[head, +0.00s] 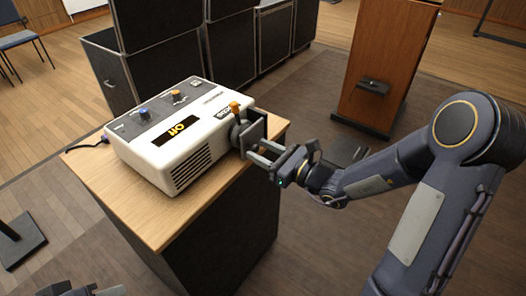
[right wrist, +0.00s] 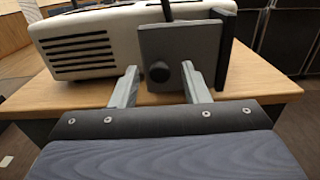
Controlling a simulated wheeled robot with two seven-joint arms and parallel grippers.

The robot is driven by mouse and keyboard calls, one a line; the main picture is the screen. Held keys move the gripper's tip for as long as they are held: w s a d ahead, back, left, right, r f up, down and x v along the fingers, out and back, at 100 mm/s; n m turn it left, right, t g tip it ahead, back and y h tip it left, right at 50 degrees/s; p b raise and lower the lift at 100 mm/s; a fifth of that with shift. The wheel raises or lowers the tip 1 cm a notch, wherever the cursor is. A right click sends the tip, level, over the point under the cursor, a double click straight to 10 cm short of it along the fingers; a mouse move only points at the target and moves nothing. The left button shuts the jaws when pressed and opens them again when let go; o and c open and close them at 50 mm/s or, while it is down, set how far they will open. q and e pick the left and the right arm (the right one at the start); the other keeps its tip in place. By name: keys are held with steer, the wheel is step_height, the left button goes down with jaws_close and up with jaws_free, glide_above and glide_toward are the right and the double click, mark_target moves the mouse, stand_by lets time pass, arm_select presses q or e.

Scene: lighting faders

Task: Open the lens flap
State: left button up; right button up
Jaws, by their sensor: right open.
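The white projector box (head: 185,135) sits on a wooden-topped stand, with its lens end facing my right arm. The grey square lens flap (right wrist: 205,48) carries a dark round knob (right wrist: 160,72) in the right wrist view, and the flap stands upright across the lens end. My right gripper (head: 257,151) is open at the lens end. In the right wrist view its two fingers (right wrist: 160,75) stand on either side of the knob, with gaps showing. Parts of my left gripper (head: 90,291) show at the bottom edge of the head view, mostly cut off.
A dark upright plate (right wrist: 226,50) stands beside the flap. An orange-tipped lever (head: 235,107) rises above the lens end. The projector's top has knobs and a yellow "OFF" display (head: 176,130). The wooden tabletop (head: 160,215) is bare in front. Black cases (head: 230,50) stand behind.

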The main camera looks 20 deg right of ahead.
steer(key=shift+c, duration=0.3)
jaws_close()
